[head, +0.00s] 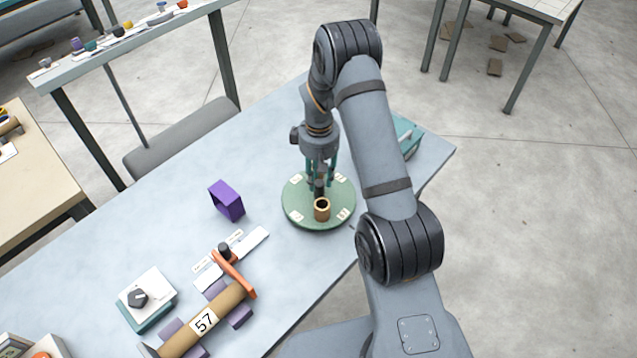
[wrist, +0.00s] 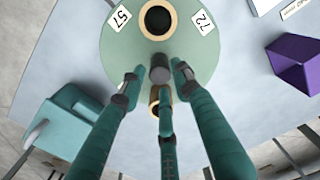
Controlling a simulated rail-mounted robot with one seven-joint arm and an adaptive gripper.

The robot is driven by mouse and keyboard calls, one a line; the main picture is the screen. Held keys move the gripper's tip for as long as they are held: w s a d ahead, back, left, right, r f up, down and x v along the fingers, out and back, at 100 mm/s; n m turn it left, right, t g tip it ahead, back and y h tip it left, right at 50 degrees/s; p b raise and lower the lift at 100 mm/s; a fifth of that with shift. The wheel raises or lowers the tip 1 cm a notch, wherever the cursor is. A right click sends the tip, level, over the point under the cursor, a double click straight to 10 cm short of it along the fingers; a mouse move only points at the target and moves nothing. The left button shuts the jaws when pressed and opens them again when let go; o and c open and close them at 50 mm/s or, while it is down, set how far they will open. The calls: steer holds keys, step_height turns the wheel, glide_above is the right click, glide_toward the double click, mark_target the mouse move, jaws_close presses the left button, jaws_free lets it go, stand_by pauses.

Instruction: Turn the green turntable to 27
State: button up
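The green turntable (head: 297,215) is a round disc lying on the grey-blue table, with pale number labels near its rim. In the wrist view the turntable (wrist: 118,62) shows labels reading 57 (wrist: 119,18) and 72 (wrist: 203,21); the labels are too small to read in the head view. A dark upright knob (wrist: 160,74) stands near its middle. My gripper (wrist: 158,88) points down over the turntable, its three teal fingers spread around the knob with visible gaps. In the head view my gripper (head: 320,182) partly hides the turntable's centre.
A tan hollow cup (head: 322,208) stands on the turntable; a second tan ring shows partly behind a finger. A purple block (head: 227,200) sits left. A teal box (head: 408,137) is behind my arm. A roll marked 57 (head: 205,322) and a dial box (head: 147,298) stand front left.

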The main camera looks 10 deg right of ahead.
mark_target(319, 183)
steer(key=shift+f+p, duration=0.4)
steer(key=shift+f, duration=1.65)
steer(key=shift+c, duration=0.3)
steer(key=c, duration=0.7)
jaws_close()
